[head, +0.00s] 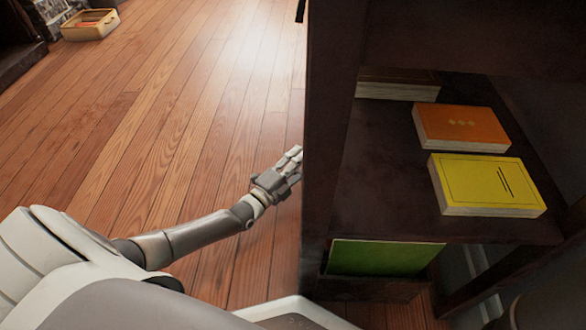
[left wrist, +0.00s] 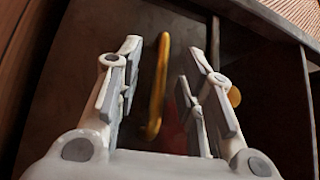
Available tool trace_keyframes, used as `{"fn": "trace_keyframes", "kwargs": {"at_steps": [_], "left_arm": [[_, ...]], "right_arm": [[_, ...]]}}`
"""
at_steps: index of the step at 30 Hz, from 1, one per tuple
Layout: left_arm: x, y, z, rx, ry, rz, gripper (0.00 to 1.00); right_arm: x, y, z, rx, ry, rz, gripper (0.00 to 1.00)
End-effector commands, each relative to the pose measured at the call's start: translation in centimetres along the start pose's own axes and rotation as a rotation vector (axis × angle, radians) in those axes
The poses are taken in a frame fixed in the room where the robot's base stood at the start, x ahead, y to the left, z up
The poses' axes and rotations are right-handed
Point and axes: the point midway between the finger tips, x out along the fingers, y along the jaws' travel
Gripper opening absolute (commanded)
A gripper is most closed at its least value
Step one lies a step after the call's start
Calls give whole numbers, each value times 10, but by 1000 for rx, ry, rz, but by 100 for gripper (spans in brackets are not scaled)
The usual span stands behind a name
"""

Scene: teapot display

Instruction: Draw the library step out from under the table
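In the left wrist view the left gripper (left wrist: 165,60) is open. A curved golden bar (left wrist: 158,85), like a handle, shows between its fingers; I cannot tell whether they touch it. A dark surface lies behind the bar. I cannot make out the library step for certain in either view. My right gripper is not in view.
A yellow book (head: 485,185) and an orange book (head: 462,127) lie on the table's shelf. A green book (head: 385,257) is below. A small golden knob (left wrist: 235,97) is right of the fingers. Wooden floor (head: 190,110) is clear to the left; an open case (head: 90,24) stands far off.

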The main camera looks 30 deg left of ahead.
Motion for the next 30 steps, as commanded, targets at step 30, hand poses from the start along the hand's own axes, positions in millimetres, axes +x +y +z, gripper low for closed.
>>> {"fn": "trace_keyframes", "kwargs": {"at_steps": [30], "left_arm": [[1,0,0,0,0,0,0]], "right_arm": [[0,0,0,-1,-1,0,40]]}}
